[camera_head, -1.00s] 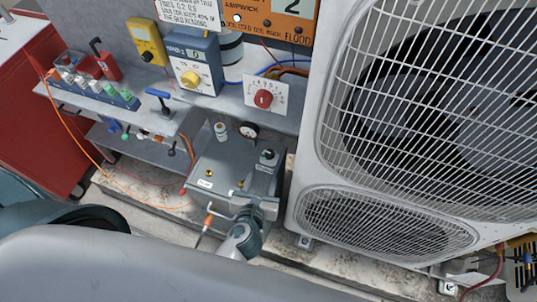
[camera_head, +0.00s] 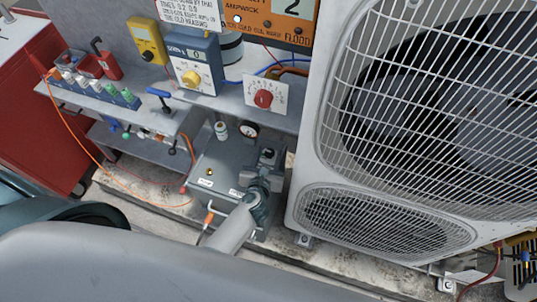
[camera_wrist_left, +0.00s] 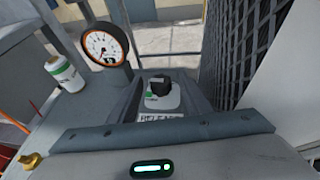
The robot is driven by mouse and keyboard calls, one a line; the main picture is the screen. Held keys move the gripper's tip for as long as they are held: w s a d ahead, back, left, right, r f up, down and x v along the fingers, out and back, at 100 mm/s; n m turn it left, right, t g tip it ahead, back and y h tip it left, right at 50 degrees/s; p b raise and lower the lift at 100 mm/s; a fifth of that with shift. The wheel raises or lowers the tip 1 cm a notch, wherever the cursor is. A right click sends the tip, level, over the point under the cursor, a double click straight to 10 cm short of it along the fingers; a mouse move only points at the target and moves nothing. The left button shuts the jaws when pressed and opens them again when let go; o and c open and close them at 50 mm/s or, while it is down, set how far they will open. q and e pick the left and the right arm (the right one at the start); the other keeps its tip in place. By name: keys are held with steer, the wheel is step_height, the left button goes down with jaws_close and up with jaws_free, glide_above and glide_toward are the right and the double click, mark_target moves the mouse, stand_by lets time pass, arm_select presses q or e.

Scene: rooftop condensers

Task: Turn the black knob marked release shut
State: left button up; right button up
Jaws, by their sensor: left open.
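The black knob (camera_wrist_left: 158,84) shows in the left wrist view on a pale plate with a green mark. It is on top of the grey box (camera_head: 213,170), near a dial gauge (camera_wrist_left: 104,45). My right gripper is not in view.
A large condenser (camera_head: 310,165) with fan grilles stands close on the right. A red dial (camera_head: 263,98) on a white plate is behind the box. A white bottle-like part (camera_wrist_left: 62,72) stands left of the gauge. A shelf (camera_head: 130,110) with small valves is at left.

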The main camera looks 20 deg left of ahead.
arm_select(q)
steer(key=c, duration=1)
steer(key=shift+c, duration=0.2)
